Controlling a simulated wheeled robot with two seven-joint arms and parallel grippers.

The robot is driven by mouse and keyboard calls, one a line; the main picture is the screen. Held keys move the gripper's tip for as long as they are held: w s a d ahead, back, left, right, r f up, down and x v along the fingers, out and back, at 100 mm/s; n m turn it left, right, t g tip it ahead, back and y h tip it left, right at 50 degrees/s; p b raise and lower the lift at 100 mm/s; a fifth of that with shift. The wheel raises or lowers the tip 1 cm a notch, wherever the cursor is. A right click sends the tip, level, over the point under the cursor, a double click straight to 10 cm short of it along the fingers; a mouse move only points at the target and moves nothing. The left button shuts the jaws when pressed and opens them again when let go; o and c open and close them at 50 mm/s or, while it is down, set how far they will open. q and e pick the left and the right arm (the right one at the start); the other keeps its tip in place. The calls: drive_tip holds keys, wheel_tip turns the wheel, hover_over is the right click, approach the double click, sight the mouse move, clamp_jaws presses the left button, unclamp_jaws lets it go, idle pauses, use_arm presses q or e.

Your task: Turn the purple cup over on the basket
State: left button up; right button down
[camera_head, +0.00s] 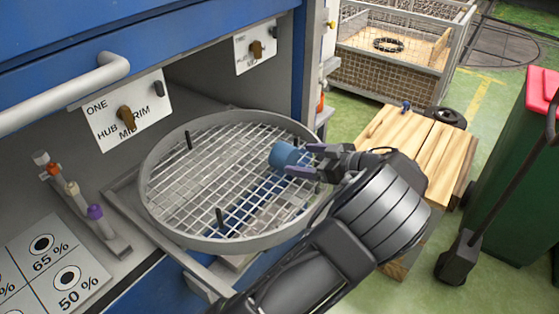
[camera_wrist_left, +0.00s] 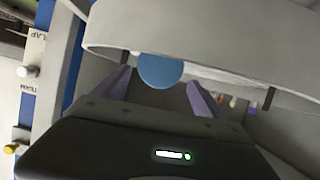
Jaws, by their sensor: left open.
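The cup (camera_head: 283,155) looks blue rather than purple and is at the right part of the round mesh basket (camera_head: 160,222). It seems to lie on its side, but which end is its mouth I cannot tell. My left gripper (camera_head: 304,161) is open at the basket's right side, with its fingers pointing at the cup and their tips close to it. In the left wrist view, the cup (camera_wrist_left: 160,70) shows as a blue disc between and beyond the two purple fingers, partly cut off by the basket's rim (camera_wrist_left: 215,42). My right gripper is not in view.
The basket sits in a blue cabinet recess, with dark posts (camera_head: 220,217) standing up from its mesh. A rack with coloured vials (camera_head: 95,212) is at left. A wooden crate (camera_head: 440,150), wire cage (camera_head: 390,75) and green bin (camera_head: 515,190) stand at right.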

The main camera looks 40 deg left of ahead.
sight(292, 158)
use_arm(q)
drive_tip(key=shift+d+r, duration=0.1)
drive_tip(key=shift+d, duration=0.05)
drive_tip(key=shift+p+x, duration=0.3)
drive_tip(key=shift+x, duration=0.75)
drive_tip(key=shift+a, duration=0.3)
drive_tip(key=shift+a, duration=0.1)
drive_tip(key=shift+a+p, duration=0.3)
drive_tip(key=shift+a, duration=0.05)
drive_tip(key=p+x, duration=0.1)
drive_tip(key=x, duration=0.2)
drive_tip(key=shift+a+f, duration=0.25)
drive_tip(key=shift+f, duration=0.1)
drive_tip(key=shift+a+f, duration=0.2)
drive_tip(key=shift+a, duration=0.1)
drive_tip(key=shift+c, duration=0.5)
